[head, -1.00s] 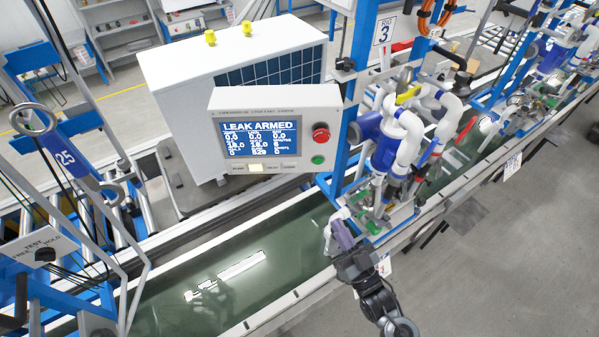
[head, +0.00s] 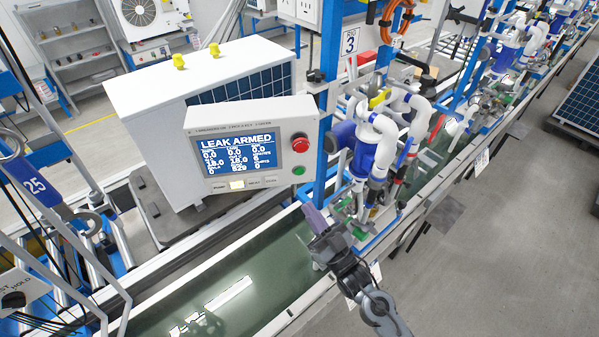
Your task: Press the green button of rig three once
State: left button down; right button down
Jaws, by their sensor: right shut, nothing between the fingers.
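The control box (head: 254,145) has a lit blue screen (head: 240,150) reading "LEAK ARMED". On its right side a red button (head: 299,142) sits above the green button (head: 298,170). A sign (head: 349,41) reading "RIG 3" hangs on the blue frame just right of the box. My right gripper (head: 313,217) is shut and empty, with purplish fingers pointing up toward the box. In the picture it is below and slightly right of the green button, apart from it. My left gripper is out of view.
Piping with white elbows and blue parts (head: 372,145) stands close right of the box, above my right gripper.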

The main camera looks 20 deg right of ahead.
aim_at(299, 171)
jog(key=w+d+b, duration=0.1)
jog(key=w+b, duration=0.3)
jog(key=w, duration=0.4)
jog(key=shift+w+d, duration=0.2)
jog(key=shift+d, duration=0.05)
dwell(0.8)
dwell(0.6)
jog(key=shift+w+b, duration=0.2)
jog(key=shift+b, duration=0.1)
dwell(0.4)
jog(key=shift+w+d, duration=0.1)
jog(key=shift+w, duration=0.15)
dwell(0.5)
